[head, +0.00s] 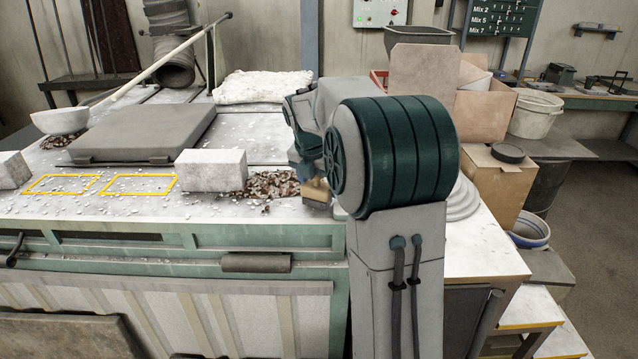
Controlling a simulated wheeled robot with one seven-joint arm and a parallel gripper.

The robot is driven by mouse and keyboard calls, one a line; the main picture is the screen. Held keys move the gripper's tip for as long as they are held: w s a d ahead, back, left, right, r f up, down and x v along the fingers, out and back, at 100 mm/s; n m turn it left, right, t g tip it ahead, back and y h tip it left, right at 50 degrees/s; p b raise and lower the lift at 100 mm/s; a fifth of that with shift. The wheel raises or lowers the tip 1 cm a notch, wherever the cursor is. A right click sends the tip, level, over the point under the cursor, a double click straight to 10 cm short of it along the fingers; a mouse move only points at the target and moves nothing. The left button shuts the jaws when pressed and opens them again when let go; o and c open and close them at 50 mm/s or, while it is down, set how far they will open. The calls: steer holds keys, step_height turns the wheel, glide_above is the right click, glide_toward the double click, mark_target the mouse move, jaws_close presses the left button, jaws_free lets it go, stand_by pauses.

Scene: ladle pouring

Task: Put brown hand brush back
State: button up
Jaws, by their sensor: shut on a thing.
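My gripper (311,176) is low over the right part of the work surface, partly hidden behind my own arm. It is shut on the brown hand brush (317,191), of which a small tan-brown block shows just below the fingers. The rest of the brush is hidden or too small to make out. The brush is beside a heap of brown and white chips (270,186); I cannot tell whether it touches the surface.
A white block (211,170) stands left of the heap. Two yellow outlined rectangles (138,184) lie further left, before a grey lid (145,132). A ladle (62,121) with a long handle rests behind. Boxes (485,113) crowd the right side.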

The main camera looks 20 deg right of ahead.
steer(key=shift+f, duration=0.3)
steer(key=shift+f, duration=0.15)
steer(key=o, duration=1)
steer(key=shift+o, duration=0.2)
steer(key=v, duration=1.2)
steer(key=s+a+f+m+y, duration=0.1)
steer(key=s+a+f+m, duration=0.2)
steer(key=s+m, duration=0.5)
steer(key=s+a+f+m+t, duration=0.1)
steer(key=s+a+f+m, duration=0.2)
steer(key=s+m, duration=0.6)
steer(key=s+a+f+m+y, duration=0.1)
steer(key=s+a+f+m, duration=0.2)
steer(key=s+f+m, duration=0.3)
steer(key=s+m, duration=0.2)
steer(key=s, duration=0.1)
steer(key=shift+s+a+f+m+t+y+b, duration=0.2)
steer(key=shift+s+f+m+t+y+b, duration=0.1)
steer(key=shift+m+t+b, duration=0.1)
